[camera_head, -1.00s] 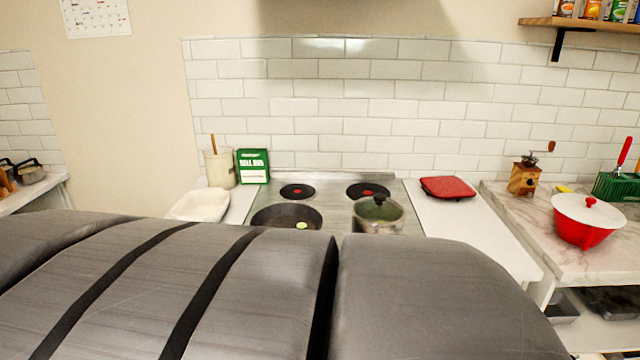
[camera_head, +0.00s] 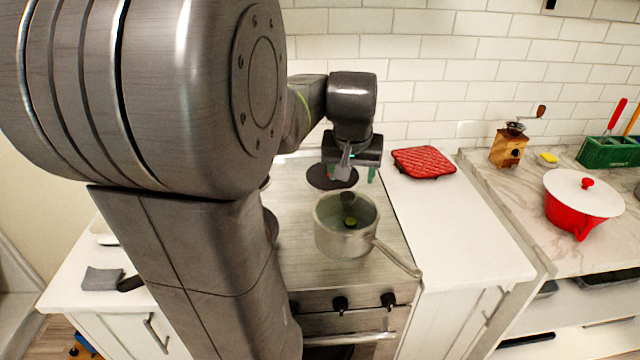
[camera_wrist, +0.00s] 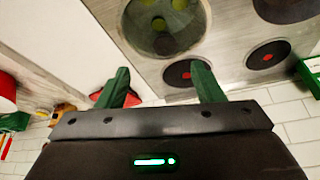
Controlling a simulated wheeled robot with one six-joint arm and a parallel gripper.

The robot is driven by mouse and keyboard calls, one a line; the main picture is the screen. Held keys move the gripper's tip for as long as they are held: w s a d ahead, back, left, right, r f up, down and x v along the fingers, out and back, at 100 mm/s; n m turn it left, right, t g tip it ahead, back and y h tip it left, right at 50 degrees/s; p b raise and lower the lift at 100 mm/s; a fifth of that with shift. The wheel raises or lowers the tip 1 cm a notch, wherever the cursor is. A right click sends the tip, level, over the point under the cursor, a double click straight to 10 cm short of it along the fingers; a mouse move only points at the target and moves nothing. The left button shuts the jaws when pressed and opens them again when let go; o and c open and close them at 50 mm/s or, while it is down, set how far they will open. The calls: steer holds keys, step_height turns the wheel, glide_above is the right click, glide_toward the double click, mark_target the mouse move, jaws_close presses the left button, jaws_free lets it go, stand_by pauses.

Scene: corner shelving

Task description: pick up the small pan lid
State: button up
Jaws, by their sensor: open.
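The small pan lid (camera_head: 347,203) appears as clear glass with a dark knob, on a metal saucepan (camera_head: 343,243) at the front right of the stove. Something green shows through the glass. In the wrist view the lid (camera_wrist: 166,22) is at the top edge, partly cut off. My gripper (camera_head: 348,172) is open and empty, its green fingers pointing down behind the pan, near the rear right burner. In the wrist view the gripper (camera_wrist: 162,70) has its fingers spread apart, with the lid beyond the fingertips. The fingers do not appear to touch the lid.
The saucepan's handle (camera_head: 398,258) points to the front right. A red quilted pad (camera_head: 424,161) lies on the white counter (camera_head: 455,225), which is otherwise clear. A red pot (camera_head: 570,216) with a white lid stands farther right. The tiled wall (camera_head: 450,60) is behind my gripper. My arm hides the stove's left side.

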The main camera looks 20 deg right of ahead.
mark_target(347, 195)
steer(key=x, duration=0.5)
steer(key=w+f, duration=0.1)
steer(key=w+f+p, duration=0.1)
steer(key=f, duration=0.1)
steer(key=shift+f, duration=0.35)
steer(key=shift+w+d+f+p, duration=0.2)
steer(key=shift+w+f+p, duration=0.1)
steer(key=shift+f, duration=0.25)
jaws_close()
